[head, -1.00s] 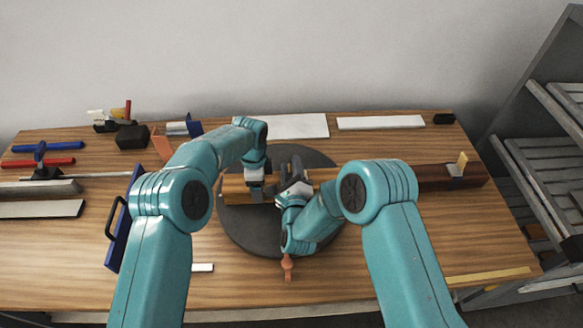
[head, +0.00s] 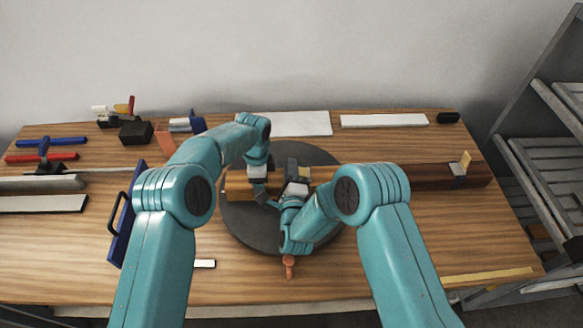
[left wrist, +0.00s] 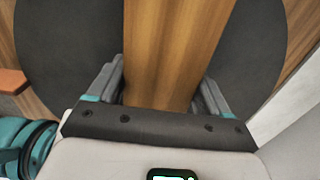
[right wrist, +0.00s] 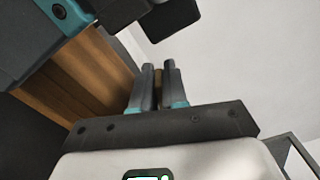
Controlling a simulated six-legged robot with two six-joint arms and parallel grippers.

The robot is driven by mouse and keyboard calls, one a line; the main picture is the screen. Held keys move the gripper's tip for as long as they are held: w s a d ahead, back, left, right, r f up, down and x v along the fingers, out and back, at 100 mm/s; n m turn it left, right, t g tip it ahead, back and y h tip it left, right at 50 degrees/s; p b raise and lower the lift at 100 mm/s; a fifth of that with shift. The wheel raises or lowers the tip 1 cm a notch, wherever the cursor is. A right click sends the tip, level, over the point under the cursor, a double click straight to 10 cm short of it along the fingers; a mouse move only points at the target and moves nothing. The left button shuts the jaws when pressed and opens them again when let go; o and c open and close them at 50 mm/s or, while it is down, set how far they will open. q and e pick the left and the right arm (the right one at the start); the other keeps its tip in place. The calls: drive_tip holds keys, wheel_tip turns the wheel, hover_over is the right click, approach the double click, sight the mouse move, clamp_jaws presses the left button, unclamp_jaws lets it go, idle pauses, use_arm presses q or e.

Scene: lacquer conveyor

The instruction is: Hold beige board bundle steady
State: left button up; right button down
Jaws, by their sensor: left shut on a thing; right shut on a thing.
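The beige board bundle (head: 238,190) lies across the round dark turntable (head: 240,232) in the head view. My left gripper (head: 259,190) is shut around it near its left end. In the left wrist view the bundle (left wrist: 178,45) runs between the two fingers (left wrist: 160,95). My right gripper (head: 295,175) is at the bundle, just right of the left one. In the right wrist view its fingers (right wrist: 157,85) are close together on a thin brown piece; I cannot tell what it belongs to. The bundle (right wrist: 85,75) also shows there at the left.
A dark brown beam (head: 425,177) with a pale clamp piece (head: 461,166) extends right. White boards (head: 385,120) lie along the back. Blue and red bars (head: 42,157) and a blue handled plate (head: 125,222) are at left. A slatted rack (head: 550,160) stands right of the table.

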drive_tip(key=c, duration=1.2)
unclamp_jaws()
drive_tip(key=shift+c, duration=0.2)
